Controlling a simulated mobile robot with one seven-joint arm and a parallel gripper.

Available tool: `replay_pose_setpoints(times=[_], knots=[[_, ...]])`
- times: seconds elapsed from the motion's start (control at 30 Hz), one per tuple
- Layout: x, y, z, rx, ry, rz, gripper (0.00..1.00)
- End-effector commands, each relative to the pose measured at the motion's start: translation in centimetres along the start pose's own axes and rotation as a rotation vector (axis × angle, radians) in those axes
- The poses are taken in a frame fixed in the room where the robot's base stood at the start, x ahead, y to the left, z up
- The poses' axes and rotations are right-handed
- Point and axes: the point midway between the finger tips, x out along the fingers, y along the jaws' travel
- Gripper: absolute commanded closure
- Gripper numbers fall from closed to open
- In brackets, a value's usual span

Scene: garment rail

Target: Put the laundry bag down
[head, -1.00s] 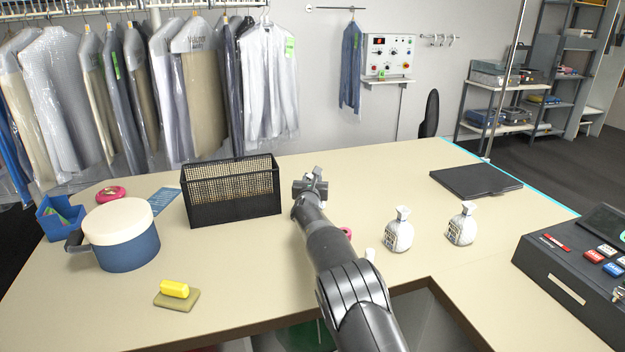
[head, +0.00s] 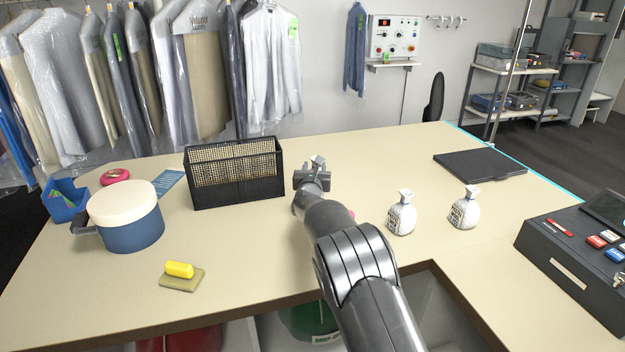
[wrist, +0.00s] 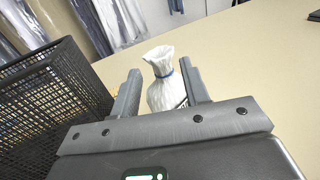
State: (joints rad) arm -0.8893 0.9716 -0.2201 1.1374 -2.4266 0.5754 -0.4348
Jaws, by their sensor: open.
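A white laundry bag (wrist: 166,92) with a gathered neck and a blue tie stands upright on the counter in the wrist view. My gripper (wrist: 157,88) is open, with one finger on each side of this bag. I cannot tell whether either finger touches it. The bag's lower part is hidden by the gripper body. In the head view my gripper (head: 314,172) is over the counter, just right of the black mesh basket, and hides most of this bag. Two similar white bags, one nearer (head: 401,213) and one further right (head: 464,208), stand upright on the counter.
The black mesh basket (head: 236,190) stands close to my gripper's left. A blue pot with a cream lid (head: 126,220) and a yellow block on a sponge (head: 181,274) are at left. A dark flat panel (head: 480,165) and a black register (head: 580,250) are at right. The counter (head: 370,160) behind is clear.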

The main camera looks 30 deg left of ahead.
Motion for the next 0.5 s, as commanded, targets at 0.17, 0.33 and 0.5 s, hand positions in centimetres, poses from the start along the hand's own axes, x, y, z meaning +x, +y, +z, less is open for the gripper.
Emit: replay_pose_setpoints(times=[0.17,0.33,0.5], knots=[[-2.6,0.0,0.1,0.0,0.002,0.0,0.58],[-4.8,0.1,0.0,0.0,0.001,0.001,0.58],[-6.2,0.0,0.0,0.001,0.001,0.0,0.58]])
